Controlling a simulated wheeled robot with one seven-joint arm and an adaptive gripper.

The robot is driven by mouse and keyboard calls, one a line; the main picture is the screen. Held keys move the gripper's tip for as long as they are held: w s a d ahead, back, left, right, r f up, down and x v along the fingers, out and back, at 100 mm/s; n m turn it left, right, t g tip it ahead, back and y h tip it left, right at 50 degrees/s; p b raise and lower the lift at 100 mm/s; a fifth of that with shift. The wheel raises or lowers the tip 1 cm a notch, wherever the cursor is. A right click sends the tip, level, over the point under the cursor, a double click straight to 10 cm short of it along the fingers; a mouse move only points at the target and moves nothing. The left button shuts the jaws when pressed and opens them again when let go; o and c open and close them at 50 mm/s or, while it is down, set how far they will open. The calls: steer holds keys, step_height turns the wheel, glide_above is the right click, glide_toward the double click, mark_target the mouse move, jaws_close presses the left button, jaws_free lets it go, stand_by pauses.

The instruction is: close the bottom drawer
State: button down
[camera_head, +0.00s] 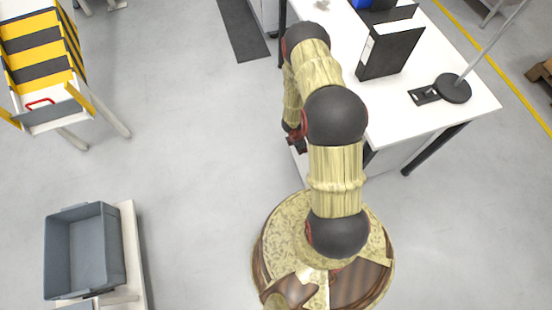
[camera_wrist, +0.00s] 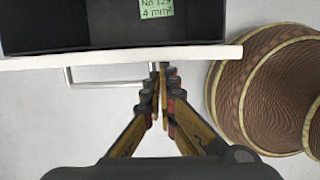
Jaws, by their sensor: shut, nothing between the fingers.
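The bottom drawer (camera_wrist: 120,55) is pulled out in the wrist view. I see the white top edge of its front, its dark inside and a green label lying within. A thin metal bar handle (camera_wrist: 68,78) sticks out from the front. My gripper (camera_wrist: 158,72) is shut and empty, its fingertips close to the drawer front at the handle's right end. I cannot tell whether they touch.
A white desk (camera_head: 440,110) with a black binder (camera_head: 390,50) and a lamp base (camera_head: 453,88) stands at the upper right. A grey crate (camera_head: 85,250) sits at lower left. A yellow-and-black shelf rack (camera_head: 38,70) is at upper left. The floor between is clear.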

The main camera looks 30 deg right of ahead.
steer(key=s+d, duration=0.3)
steer(key=d, duration=1)
steer(key=shift+s+d+p, duration=0.2)
steer(key=shift+s+p, duration=0.1)
steer(key=shift+s, duration=0.1)
steer(key=shift+a, duration=0.1)
